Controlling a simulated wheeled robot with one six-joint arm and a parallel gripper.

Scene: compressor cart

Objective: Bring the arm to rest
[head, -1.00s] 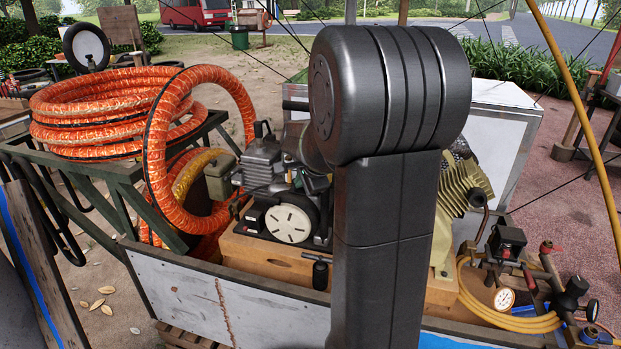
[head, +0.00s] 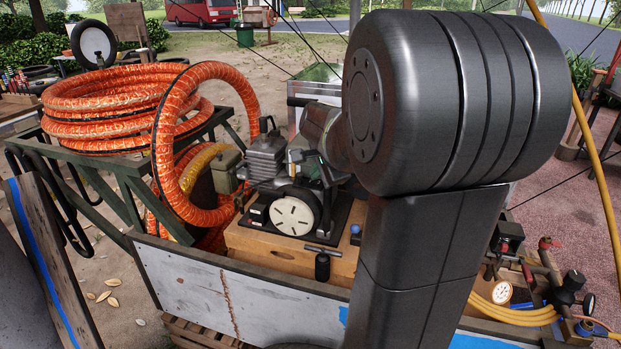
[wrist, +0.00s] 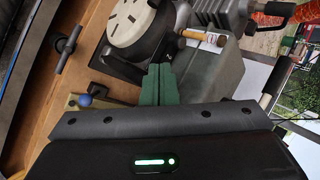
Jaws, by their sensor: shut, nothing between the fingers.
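My gripper (wrist: 157,84) shows in the wrist view with its two green fingers together and nothing between them. It hangs over the cart beside the compressor, whose white round cover (wrist: 138,22) is just above and left of the fingertips in that picture. In the head view my large black arm links fill the centre right, and my fingers cannot be made out there. The compressor (head: 293,215) with its white cover sits on a wooden base (head: 272,254), left of my arm. A small blue knob (wrist: 86,100) lies left of the fingers in the wrist view.
A T-handled black tool (head: 322,263) stands at the base's front. Orange hose coils (head: 100,120) lie on a rack at left. A gauge (head: 502,292) and yellow hose sit at right. My arm hides the cart's middle right.

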